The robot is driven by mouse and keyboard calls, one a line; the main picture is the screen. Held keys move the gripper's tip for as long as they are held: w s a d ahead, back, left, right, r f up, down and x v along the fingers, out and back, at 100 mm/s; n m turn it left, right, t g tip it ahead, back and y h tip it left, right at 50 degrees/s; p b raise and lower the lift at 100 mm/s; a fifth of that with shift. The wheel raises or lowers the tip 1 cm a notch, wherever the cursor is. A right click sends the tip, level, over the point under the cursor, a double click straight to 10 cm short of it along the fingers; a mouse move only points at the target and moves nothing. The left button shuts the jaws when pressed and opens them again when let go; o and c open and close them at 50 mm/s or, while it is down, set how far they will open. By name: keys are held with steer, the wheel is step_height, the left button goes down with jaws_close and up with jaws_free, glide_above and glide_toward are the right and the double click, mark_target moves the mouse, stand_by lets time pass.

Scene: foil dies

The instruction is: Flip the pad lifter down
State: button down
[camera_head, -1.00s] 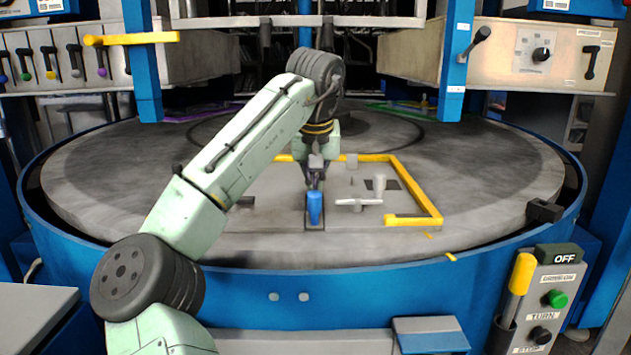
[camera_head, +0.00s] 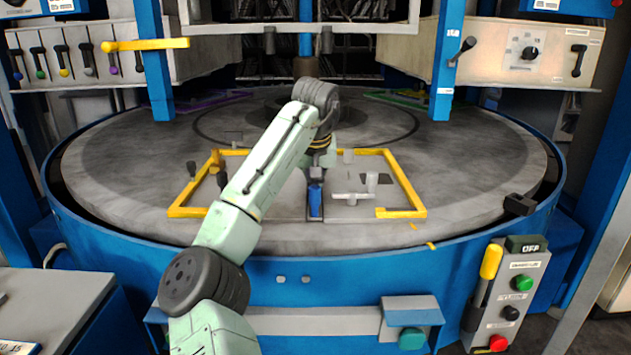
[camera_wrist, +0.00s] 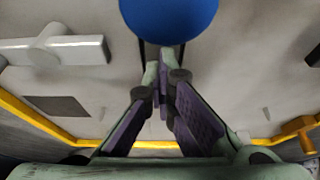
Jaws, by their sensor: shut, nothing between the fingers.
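A blue handle (camera_head: 315,200) stands at the front middle of the round grey table, on a narrow dark base; I take it to be the pad lifter. In the wrist view, its rounded blue end (camera_wrist: 170,18) fills the top middle. My gripper (camera_head: 316,174) is just behind the handle, low over the table. Its fingertips also show in the wrist view (camera_wrist: 160,65), together and empty, just below the blue end. I cannot tell whether they touch it. The handle's hinge is not clearly visible.
A yellow frame (camera_head: 405,185) surrounds the handle area on the table. A white T-shaped part (camera_head: 352,196) lies right of the handle, with a grey peg (camera_head: 372,182) by it. Small dark levers (camera_head: 221,180) stand at left. A control box (camera_head: 510,290) is at front right.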

steer(key=shift+f, duration=0.15)
steer(key=shift+r+p, duration=0.45)
steer(key=shift+p, duration=0.1)
step_height(320, 180, up, 4)
steer(key=p, duration=0.4)
steer(key=shift+f, duration=0.1)
steer(key=w+b+v, duration=0.1)
steer(key=w+v, duration=0.1)
steer(key=v, duration=0.7)
steer(key=shift+r+b, duration=0.4)
steer(key=shift+r, duration=0.2)
steer(key=shift+s, duration=0.15)
